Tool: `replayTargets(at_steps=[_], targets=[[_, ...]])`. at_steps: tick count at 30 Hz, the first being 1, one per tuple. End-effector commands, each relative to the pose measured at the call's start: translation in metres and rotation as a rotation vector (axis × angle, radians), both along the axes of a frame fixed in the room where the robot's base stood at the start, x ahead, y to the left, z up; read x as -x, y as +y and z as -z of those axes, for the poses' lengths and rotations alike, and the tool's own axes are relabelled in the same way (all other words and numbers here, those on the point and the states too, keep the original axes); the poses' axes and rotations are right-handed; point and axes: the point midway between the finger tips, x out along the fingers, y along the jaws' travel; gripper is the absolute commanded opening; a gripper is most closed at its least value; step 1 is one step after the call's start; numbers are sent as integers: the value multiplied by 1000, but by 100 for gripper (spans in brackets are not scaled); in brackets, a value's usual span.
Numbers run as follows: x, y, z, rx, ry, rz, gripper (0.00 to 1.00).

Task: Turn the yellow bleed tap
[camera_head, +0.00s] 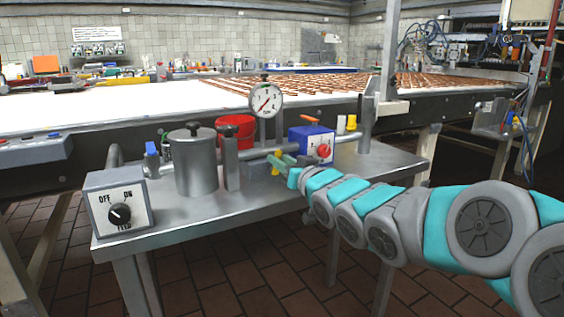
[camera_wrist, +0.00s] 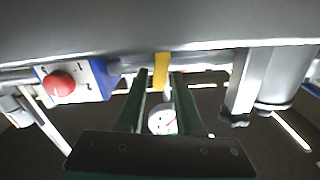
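The yellow bleed tap (camera_wrist: 161,70) is a small flat yellow lever on the grey pipe, seen in the wrist view. My gripper (camera_wrist: 159,74) has two green fingers, one on each side of the tap, with a narrow gap showing on both sides. The gripper is open. In the head view my gripper (camera_head: 284,162) is at the pipe, below the pressure gauge (camera_head: 265,101). There the fingers largely hide the tap; only a small yellow spot shows.
A blue box with a red knob (camera_head: 323,151) stands right of my gripper. A metal cylinder (camera_head: 196,165) and a small post (camera_head: 231,163) stand to the left. A red bucket (camera_head: 238,128) is behind. The steel table's front left is mostly bare around the feed switch box (camera_head: 118,204).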

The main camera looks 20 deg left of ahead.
Motion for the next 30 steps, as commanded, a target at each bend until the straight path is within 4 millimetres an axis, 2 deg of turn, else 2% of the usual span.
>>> replayTargets(at_steps=[8,21,30], targets=[[4,-5,0,-1,1,1,35],[41,-49,1,0,2,1,35],[51,-60,0,0,-1,0,35]])
